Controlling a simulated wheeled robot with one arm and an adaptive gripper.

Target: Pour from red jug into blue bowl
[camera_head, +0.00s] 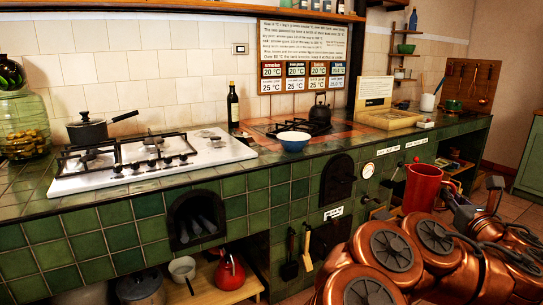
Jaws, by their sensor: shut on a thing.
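The red jug (422,188) is right of centre, upright, in front of the green tiled counter front. My gripper (447,194) is at the jug's right side, shut on it; the fingertips are small and partly hidden by the jug and my copper-coloured arm. The blue bowl (294,145) stands on the counter's front edge near the middle, left of the jug and apart from it. Its inside looks pale.
The green tiled counter (225,175) runs across the view. A white hob (150,165) with a black pan (87,131) is left, a dark bottle (233,108) behind, and a black kettle (319,110) behind the bowl. A wooden tray (390,120) is further right.

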